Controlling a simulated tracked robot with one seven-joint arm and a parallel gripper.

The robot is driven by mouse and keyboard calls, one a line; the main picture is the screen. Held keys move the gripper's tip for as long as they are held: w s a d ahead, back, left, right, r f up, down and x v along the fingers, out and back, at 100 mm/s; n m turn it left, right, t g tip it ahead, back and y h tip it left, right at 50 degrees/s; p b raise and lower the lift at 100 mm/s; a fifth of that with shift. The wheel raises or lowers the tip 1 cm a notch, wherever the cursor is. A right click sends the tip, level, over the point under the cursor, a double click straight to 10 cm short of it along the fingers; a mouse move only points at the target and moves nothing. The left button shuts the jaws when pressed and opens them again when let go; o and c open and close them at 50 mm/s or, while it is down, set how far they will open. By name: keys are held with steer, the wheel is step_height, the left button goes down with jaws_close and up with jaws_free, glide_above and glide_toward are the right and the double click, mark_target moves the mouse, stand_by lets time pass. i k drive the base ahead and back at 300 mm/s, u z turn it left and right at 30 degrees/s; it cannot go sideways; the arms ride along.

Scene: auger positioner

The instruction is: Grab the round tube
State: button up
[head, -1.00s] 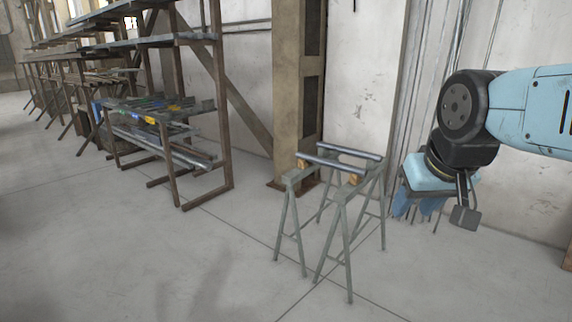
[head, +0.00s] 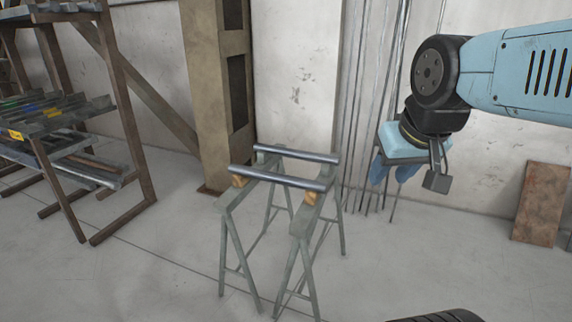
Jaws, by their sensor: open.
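Two grey metal bars lie across a pair of grey-green trestles (head: 300,225) in the middle of the head view. The nearer bar (head: 278,178) looks like a round tube and lies beside small wooden blocks (head: 310,197). The farther bar (head: 297,153) runs roughly parallel behind it; its cross-section is hard to tell. My gripper (head: 390,174) hangs to the right of the trestles with its blue fingers pointing down. It is open, and no object shows between the fingers. It is apart from both bars.
A brown rack (head: 125,130) with metal stock stands at the left. A steel column (head: 208,100) stands behind the trestles. Thin rods (head: 370,90) lean on the wall behind my gripper. A rusty plate (head: 540,203) leans at the right. The floor in front of the rack is clear.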

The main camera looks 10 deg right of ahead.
mark_target(321, 187)
steer(key=z, duration=0.15)
steer(key=i, duration=1.15)
steer(key=z, duration=0.15)
